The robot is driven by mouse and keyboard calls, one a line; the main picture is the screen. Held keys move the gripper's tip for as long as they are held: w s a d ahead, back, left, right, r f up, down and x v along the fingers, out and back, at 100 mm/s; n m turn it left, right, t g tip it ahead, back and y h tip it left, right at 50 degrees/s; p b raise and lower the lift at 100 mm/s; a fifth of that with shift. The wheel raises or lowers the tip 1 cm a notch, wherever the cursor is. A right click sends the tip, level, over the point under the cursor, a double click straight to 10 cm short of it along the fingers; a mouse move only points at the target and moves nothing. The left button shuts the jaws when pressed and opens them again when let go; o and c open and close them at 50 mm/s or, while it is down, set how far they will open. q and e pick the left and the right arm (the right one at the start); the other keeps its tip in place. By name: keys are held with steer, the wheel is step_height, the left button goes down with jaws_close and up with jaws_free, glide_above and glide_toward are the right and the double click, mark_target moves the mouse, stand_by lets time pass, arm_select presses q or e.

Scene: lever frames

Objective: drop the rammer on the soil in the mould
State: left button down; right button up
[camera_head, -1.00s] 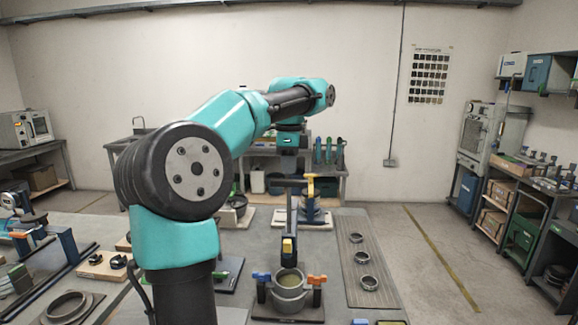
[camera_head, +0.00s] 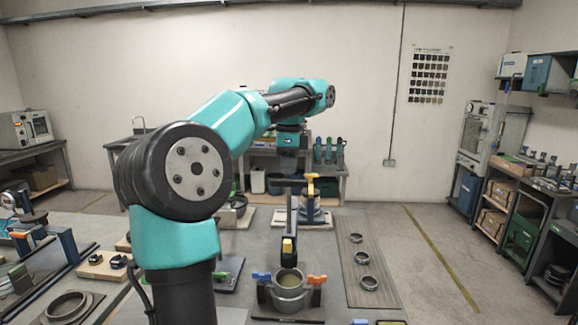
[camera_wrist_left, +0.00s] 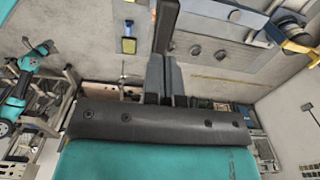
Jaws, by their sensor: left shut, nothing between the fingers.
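The mould (camera_head: 289,297) is a grey ring with a collar on a dark base. A blue clamp handle (camera_head: 262,277) is on its left and an orange one (camera_head: 316,280) on its right. Greenish-brown soil (camera_head: 287,284) shows inside. Behind and above it stands a dark upright, seemingly the rammer (camera_head: 292,222), with a yellow block (camera_head: 288,246) low on it. My left gripper (camera_wrist_left: 163,60) is shut and empty, close to a dark bar (camera_wrist_left: 166,22) in the wrist view; whether they touch is unclear. My right gripper is not in view.
Several metal rings (camera_head: 362,257) lie on a ribbed mat to the right of the mould. A stand with a yellow part (camera_head: 311,188) is behind. A large ring (camera_head: 66,305) lies at front left. My left arm hides part of the bench.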

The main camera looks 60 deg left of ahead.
arm_select(q)
steer(key=shift+f, duration=0.15)
steer(key=shift+f, duration=1.15)
steer(key=shift+r, duration=0.15)
steer(key=shift+r, duration=3.35)
